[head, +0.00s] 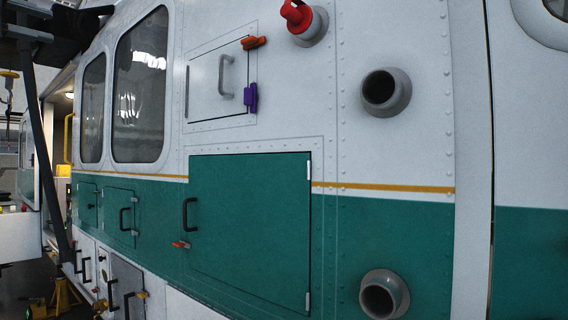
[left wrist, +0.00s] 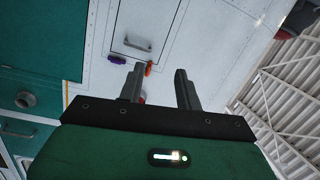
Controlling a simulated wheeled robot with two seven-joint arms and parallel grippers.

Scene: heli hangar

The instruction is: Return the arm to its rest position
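My left gripper (left wrist: 159,67) shows in the left wrist view with its two dark fingers spread apart and empty. It is in front of the white and green helicopter side (head: 415,145), apart from it. The left wrist view shows a small white hatch (left wrist: 146,28) with a grey handle, a purple latch and an orange latch beyond the fingertips. The same white hatch (head: 203,88) is in the head view, shut. No gripper can be made out in the head view. My right gripper is in neither view.
A large green hatch (head: 250,230) is shut below the white one. A red-capped port (head: 305,22) and two open pipe stubs, upper (head: 386,92) and lower (head: 384,295), stick out from the side. A yellow stand (head: 62,297) is at lower left.

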